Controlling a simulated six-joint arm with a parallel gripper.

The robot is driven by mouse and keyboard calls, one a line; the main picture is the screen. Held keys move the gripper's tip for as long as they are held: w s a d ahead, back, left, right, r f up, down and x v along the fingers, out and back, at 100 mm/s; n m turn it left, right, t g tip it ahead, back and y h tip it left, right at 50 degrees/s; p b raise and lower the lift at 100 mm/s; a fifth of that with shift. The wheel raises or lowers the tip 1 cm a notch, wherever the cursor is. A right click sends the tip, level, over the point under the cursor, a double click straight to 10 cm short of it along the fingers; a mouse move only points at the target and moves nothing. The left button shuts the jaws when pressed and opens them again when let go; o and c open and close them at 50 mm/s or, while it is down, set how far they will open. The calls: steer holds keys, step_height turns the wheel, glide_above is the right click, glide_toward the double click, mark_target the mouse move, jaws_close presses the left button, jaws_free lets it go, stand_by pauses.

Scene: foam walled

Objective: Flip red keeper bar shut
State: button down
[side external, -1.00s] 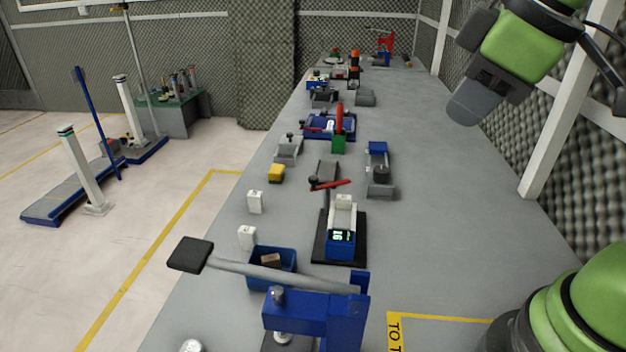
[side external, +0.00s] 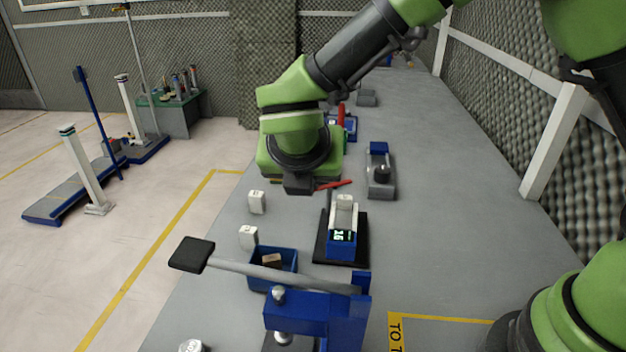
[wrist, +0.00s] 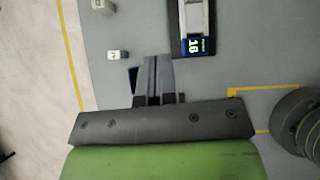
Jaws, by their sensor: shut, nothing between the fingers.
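The red keeper bar (side external: 336,184) shows in the side view just right of my gripper. It slants across the bench, and its left part is hidden behind my wrist. The grey fixture around it is mostly hidden too. My gripper (side external: 298,188) hangs over the bench beside the bar in this view; I cannot tell whether they touch. In the wrist view my gripper (wrist: 152,62) has its fingers together with nothing between them. The red bar does not show in the wrist view.
A blue device with a lit display (side external: 342,238) stands in front of the bar. White blocks (side external: 257,202), a blue bin (side external: 288,258) and a long-handled blue press (side external: 300,312) are nearer.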

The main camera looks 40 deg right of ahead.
steer(key=shift+f, duration=0.1)
glide_toward(315, 187)
step_height(315, 187, down, 4)
steer(key=shift+w+d+f, duration=0.1)
steer(key=shift+w+d, duration=0.45)
steer(key=shift+w, duration=0.1)
steer(key=shift+w+d+f, duration=0.15)
steer(key=shift+w+d, duration=0.45)
steer(key=shift+w, duration=0.1)
steer(key=shift+w+a+m+g+h, duration=0.1)
steer(key=shift+w+m+g+h, duration=0.25)
steer(key=shift+m, duration=0.35)
steer(key=shift+w, duration=0.4)
steer(key=w, duration=0.1)
steer(key=w+d, duration=0.1)
steer(key=w, duration=0.1)
steer(key=shift+w+d, duration=0.1)
steer(key=shift+w, duration=0.2)
